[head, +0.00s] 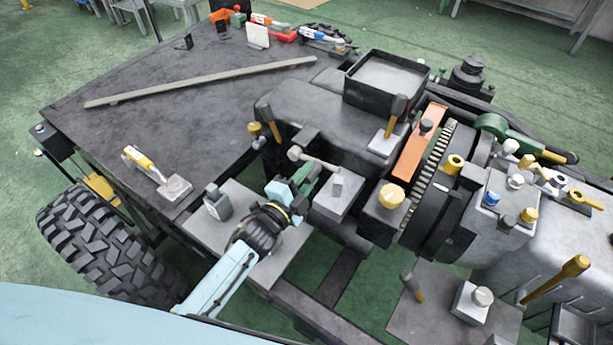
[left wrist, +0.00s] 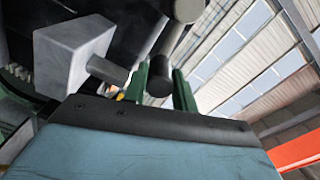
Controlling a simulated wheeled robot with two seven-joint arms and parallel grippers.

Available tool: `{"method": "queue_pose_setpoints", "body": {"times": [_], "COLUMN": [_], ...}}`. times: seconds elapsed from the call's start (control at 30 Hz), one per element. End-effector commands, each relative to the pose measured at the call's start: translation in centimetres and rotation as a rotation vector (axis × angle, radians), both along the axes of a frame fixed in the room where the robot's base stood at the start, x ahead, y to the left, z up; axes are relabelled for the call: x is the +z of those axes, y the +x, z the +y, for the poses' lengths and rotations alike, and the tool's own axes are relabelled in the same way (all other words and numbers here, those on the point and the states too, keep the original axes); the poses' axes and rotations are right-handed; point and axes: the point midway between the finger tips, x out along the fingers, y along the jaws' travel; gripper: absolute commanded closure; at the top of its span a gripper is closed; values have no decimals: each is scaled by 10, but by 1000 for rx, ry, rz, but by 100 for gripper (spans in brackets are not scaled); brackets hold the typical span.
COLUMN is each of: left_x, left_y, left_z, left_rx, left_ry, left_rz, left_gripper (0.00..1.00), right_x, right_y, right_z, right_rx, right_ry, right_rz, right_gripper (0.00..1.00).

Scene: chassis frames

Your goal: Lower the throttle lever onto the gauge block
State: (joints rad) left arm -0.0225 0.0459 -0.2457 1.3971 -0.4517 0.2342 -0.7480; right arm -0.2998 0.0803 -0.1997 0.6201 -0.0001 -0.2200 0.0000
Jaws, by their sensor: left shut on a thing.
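The throttle lever appears to be the pale grey rod (head: 320,163) with a rounded end, sloping slightly down to the right. My left gripper (head: 312,178) has its green fingers closed at this rod. In the left wrist view a dark grey cylindrical part of the lever (left wrist: 160,76) lies between the gripper's fingers (left wrist: 161,90). A grey block (head: 331,207) with a small raised piece on top, likely the gauge block, stands just below and right of the gripper. The lever is above it; contact cannot be told. My right gripper is out of view.
A small grey block (head: 217,203) stands left of my gripper. An orange bar (head: 411,150) and a toothed ring (head: 432,178) stand to the right.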

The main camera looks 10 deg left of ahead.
Motion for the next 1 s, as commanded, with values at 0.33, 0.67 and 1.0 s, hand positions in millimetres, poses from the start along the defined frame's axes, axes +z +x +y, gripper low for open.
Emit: {"method": "queue_pose_setpoints", "body": {"times": [0.33,0.67,1.0], "left_x": [-1,-1,-2], "left_y": [0,0,-9], "left_z": [0,0,3], "left_rx": [0,1,0], "left_ry": [9,8,9], "left_rz": [-1,-2,0], "left_gripper": [100,51,51], "right_x": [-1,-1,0], "right_y": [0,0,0], "right_z": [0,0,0], "right_rx": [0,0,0], "right_ry": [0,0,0], "right_rz": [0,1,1], "right_gripper": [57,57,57]}}
